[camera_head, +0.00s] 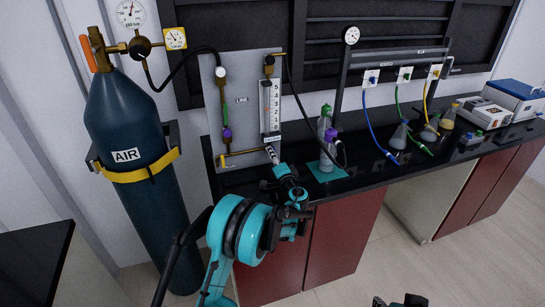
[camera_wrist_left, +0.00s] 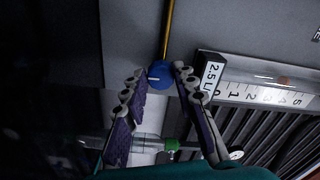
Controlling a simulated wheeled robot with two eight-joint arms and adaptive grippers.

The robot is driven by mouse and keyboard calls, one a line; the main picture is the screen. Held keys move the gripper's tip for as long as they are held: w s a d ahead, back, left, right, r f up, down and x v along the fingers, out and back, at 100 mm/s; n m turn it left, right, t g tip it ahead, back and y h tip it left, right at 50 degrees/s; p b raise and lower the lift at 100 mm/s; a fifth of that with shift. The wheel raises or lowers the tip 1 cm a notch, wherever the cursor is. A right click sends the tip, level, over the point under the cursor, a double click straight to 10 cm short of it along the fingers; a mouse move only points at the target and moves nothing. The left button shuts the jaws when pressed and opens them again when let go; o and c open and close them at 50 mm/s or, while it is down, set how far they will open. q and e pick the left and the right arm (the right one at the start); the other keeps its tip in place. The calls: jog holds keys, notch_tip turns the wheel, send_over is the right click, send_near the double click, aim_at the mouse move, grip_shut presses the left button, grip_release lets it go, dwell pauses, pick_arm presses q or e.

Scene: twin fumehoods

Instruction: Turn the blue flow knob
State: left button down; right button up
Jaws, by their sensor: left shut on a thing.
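The blue flow knob (camera_wrist_left: 159,76) shows in the left wrist view between the tips of my left gripper (camera_wrist_left: 160,72), at the end of a thin brass pipe. The left gripper is shut on it. In the head view, my left gripper (camera_head: 272,155) reaches up to the foot of the flow meter (camera_head: 270,105), and the knob is hidden there. The meter's numbered scale (camera_wrist_left: 262,95) shows beside the fingers in the wrist view. My right gripper (camera_head: 400,301) is only a dark part at the bottom edge of the head view; its jaws do not show clearly.
A dark gas cylinder labelled AIR (camera_head: 127,130) stands left of the grey meter panel (camera_head: 240,90). More flasks and a blue-white device (camera_head: 515,95) are farther right.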

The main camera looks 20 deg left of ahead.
dwell(0.3)
pick_arm(q)
jog(key=c, duration=1.2)
grip_release()
jog(key=v, duration=1.2)
